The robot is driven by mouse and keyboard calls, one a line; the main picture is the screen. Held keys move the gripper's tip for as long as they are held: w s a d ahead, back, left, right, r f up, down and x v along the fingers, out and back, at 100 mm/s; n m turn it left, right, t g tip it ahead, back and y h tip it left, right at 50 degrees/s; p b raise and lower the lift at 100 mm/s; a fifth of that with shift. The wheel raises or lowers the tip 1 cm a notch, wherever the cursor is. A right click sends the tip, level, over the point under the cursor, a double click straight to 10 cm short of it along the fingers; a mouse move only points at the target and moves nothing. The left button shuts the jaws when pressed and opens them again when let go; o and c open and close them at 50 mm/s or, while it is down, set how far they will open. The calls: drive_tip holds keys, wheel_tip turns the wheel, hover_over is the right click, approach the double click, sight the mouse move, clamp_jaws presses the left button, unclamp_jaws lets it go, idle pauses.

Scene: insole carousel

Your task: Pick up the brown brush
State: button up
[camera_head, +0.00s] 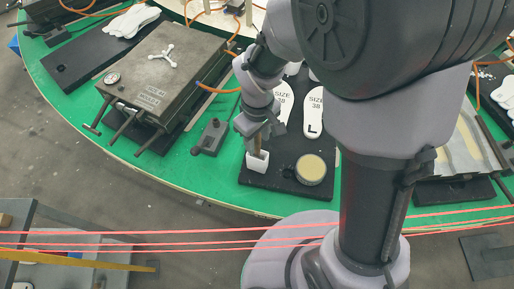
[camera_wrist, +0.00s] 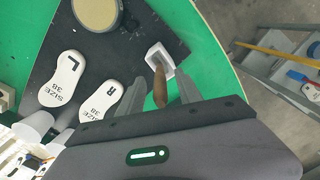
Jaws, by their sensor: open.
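The brown brush (camera_wrist: 160,92) stands handle-up in a small white square holder (camera_wrist: 165,57) on a black board; its lower end is hidden inside the holder. In the head view the brush (camera_head: 257,149) shows as a short brown handle between the holder (camera_head: 257,163) and my gripper (camera_head: 258,138). My gripper is open, with its fingers pointing down over the holder. In the wrist view its two fingers lie on either side of the brush handle, with visible gaps.
The black board (camera_head: 285,183) also carries a round yellowish tin (camera_head: 311,169) and white insoles marked size 38 (camera_head: 314,112). A grey metal press (camera_head: 163,77) and a small grey box (camera_head: 210,137) stand to the left on the green table (camera_head: 190,172). Red lines cross in front.

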drive_tip(key=shift+f, duration=0.75)
drive_tip(key=shift+r, duration=0.15)
drive_tip(key=shift+c, duration=0.2)
clamp_jaws()
idle(0.4)
